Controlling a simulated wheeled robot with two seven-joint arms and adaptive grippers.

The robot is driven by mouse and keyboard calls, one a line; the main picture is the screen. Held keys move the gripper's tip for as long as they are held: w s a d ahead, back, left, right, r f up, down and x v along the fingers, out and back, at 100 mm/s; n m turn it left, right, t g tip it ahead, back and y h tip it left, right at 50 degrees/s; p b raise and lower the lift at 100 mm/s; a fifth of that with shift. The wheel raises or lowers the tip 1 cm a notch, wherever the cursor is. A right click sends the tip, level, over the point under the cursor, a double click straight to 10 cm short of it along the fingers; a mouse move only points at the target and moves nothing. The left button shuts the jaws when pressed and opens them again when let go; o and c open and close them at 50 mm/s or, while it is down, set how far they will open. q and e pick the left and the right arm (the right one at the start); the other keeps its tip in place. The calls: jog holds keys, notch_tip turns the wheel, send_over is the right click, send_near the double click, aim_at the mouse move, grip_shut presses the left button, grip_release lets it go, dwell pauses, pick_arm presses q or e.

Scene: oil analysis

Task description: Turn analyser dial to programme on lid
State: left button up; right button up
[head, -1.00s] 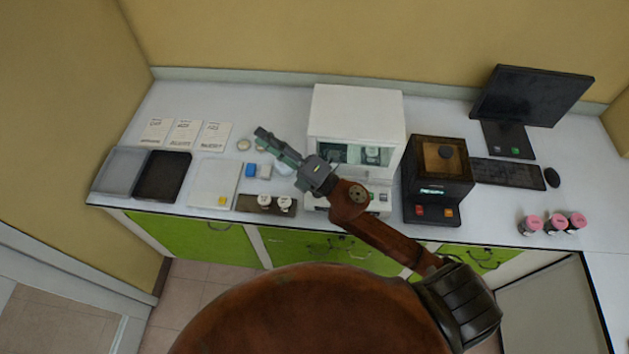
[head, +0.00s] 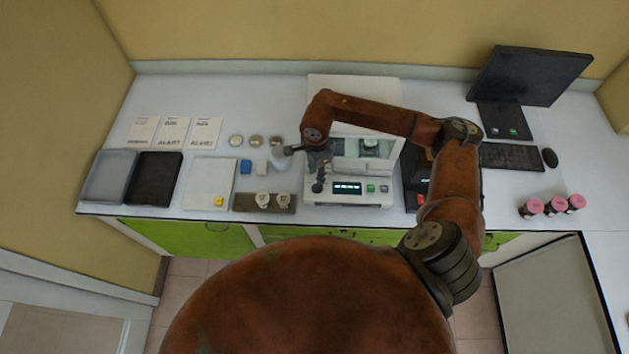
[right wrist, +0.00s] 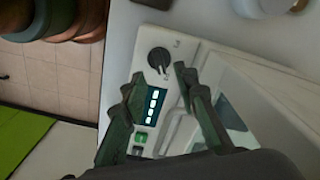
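My right gripper (head: 318,182) points down over the panel's left end. In the right wrist view its two fingers (right wrist: 160,78) are apart with nothing between them, the dial lying just beyond the tips. I cannot make out writing on any lid. My left gripper is not in view.
Two white-lidded jars stand in a brown rack (head: 244,201) left of the analyser. A black device (head: 412,195) is close on its right, partly behind my arm. Pink-lidded bottles (head: 556,205) stand at the right. Several small round items lie behind the rack.

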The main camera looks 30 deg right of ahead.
aim_at(316, 186)
notch_tip(316, 186, down, 7)
jog(key=shift+s+r+p, duration=0.1)
jog(key=shift+p, duration=0.65)
jog(key=shift+c, duration=0.5)
grip_shut()
